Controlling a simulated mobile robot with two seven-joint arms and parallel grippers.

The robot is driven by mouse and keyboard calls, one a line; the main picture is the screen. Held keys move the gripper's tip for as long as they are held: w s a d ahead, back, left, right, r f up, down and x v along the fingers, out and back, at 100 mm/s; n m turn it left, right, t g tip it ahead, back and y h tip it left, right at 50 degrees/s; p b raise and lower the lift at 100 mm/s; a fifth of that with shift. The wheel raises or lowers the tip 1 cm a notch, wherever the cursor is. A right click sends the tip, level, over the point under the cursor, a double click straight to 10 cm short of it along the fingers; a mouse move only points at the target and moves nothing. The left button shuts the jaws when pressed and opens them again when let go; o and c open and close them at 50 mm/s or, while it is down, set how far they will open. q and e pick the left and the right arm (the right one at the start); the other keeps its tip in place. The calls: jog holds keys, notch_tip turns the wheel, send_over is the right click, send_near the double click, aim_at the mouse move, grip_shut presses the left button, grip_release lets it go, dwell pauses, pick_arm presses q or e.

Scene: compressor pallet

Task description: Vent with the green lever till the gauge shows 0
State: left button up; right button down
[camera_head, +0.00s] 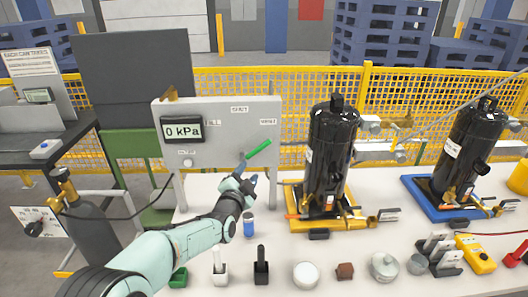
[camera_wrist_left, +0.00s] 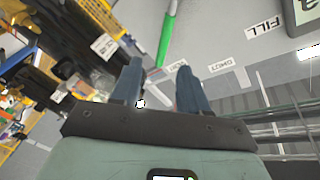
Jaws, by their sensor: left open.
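The gauge (camera_head: 184,130) on the grey panel (camera_head: 218,152) reads 0 kPa. The green lever (camera_head: 258,149) on that panel slants up to the right, with its end below the right-hand label, which seems to read VENT. My left gripper (camera_head: 247,178) is just below the lever, in front of the panel's lower edge. In the left wrist view its two fingers (camera_wrist_left: 161,68) are apart with nothing between them, and the green lever (camera_wrist_left: 167,34) lies beyond the fingertips. No contact with the lever shows. My right gripper is in neither view.
A black compressor (camera_head: 332,150) in a yellow tray stands right of the panel; another (camera_head: 466,150) in a blue tray is farther right. Small parts, including a white round pot (camera_head: 306,275), line the bench front. A yellow mesh fence (camera_head: 300,92) runs behind.

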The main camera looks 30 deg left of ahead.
aim_at(258, 151)
pick_arm(q)
jog(key=p+x, duration=0.1)
jog(key=x, duration=0.2)
jog(key=p+x, duration=0.1)
jog(key=x, duration=0.3)
jog(key=r+x, duration=0.1)
jog(key=x, duration=0.3)
jog(key=shift+w+r+p, duration=0.1)
jog(key=shift+p, duration=0.3)
jog(key=shift+p+x, duration=0.3)
jog(key=shift+x, duration=0.65)
jog(key=shift+c, duration=0.2)
grip_shut()
